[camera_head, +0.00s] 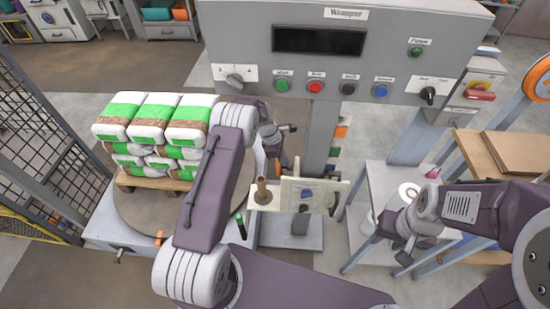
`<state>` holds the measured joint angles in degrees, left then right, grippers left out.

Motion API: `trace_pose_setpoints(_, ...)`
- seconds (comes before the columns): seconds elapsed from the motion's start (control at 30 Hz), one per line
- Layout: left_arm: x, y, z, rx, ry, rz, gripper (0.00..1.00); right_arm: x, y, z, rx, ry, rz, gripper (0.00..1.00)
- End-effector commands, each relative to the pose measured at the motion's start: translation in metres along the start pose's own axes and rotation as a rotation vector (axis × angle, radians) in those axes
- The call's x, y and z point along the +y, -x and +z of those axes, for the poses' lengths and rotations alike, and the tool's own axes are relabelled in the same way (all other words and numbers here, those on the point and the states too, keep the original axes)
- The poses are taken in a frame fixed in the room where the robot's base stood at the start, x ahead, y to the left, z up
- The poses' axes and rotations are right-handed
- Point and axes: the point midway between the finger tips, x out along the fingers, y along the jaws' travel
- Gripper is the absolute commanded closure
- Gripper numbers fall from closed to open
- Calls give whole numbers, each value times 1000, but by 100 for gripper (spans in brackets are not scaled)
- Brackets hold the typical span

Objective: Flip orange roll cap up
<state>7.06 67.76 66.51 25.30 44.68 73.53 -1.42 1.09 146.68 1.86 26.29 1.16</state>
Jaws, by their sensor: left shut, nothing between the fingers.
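A beige roll holder plate (322,196) stands on the machine's column. At its left is an upright orange-brown post (262,188); I cannot tell whether this is the roll or its cap. No other orange cap on the holder is clear to me. My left gripper (289,129) is shut and empty, above and behind the holder, left of the column and apart from the post. My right gripper (403,257) hangs by the grey side table, well right of the holder; its fingers are too small to read.
Green-and-white bags (140,134) are stacked on a pallet (150,183) on the turntable, close left of my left arm. The control panel (345,45) overhangs behind. A grey table (376,185) with a white roll (408,191) stands right; a mesh fence (40,130) is left.

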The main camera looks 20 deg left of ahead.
Motion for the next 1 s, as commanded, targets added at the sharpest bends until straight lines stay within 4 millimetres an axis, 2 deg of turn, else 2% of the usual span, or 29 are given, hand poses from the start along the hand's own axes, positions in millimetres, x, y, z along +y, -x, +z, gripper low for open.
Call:
trace_pose_setpoints(0.2,-2,-10,18,-3,1,-9,100,0,1,0,0,0,0,60)
trace_pose_setpoints(0.4,-3,-16,26,-5,3,-11,100,0,1,0,0,0,0,60)
trace_pose_setpoints(1.0,-3,-19,29,-5,4,-14,100,0,1,0,0,0,0,60)
